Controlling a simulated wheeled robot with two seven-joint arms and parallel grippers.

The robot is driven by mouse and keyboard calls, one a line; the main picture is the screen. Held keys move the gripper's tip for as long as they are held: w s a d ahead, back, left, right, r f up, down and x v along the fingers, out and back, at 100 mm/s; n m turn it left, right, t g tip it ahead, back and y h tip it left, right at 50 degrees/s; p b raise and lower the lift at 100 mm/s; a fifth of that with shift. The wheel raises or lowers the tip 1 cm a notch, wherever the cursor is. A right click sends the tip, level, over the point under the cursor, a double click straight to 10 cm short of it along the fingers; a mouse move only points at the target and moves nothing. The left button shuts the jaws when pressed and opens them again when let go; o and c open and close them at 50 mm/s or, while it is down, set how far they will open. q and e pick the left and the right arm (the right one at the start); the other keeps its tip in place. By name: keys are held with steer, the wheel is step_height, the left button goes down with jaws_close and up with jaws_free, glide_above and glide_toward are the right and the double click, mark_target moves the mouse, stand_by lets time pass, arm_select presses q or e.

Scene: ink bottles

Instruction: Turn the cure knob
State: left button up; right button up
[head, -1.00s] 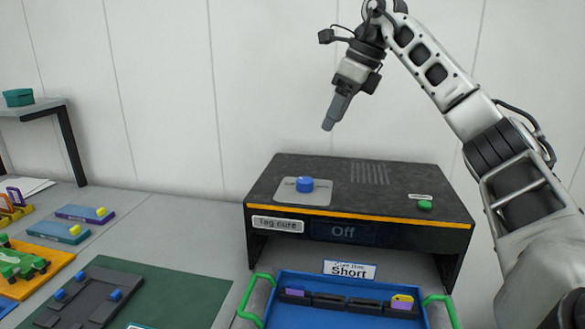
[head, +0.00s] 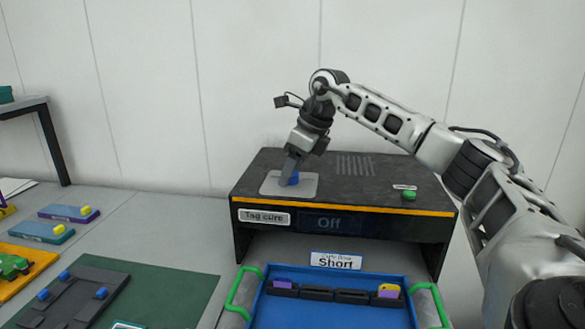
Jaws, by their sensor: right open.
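The blue cure knob (head: 294,180) sits on a light grey plate (head: 304,191) on top of the black curing box (head: 345,225). The box front carries a "Tag cure" label (head: 264,217) and a display (head: 329,223) reading "Off". My right gripper (head: 288,176) points down at the knob and partly hides it. Its fingertips are at the knob's left side; I cannot tell whether they touch it. The jaws are open, though the gap is not visible from here. My left gripper is not in view.
A green button (head: 409,196) is at the box's right top. A blue tray (head: 335,312) with green handles and a "Short" card (head: 336,260) is below the box front.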

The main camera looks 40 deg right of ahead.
steer(key=c, duration=1)
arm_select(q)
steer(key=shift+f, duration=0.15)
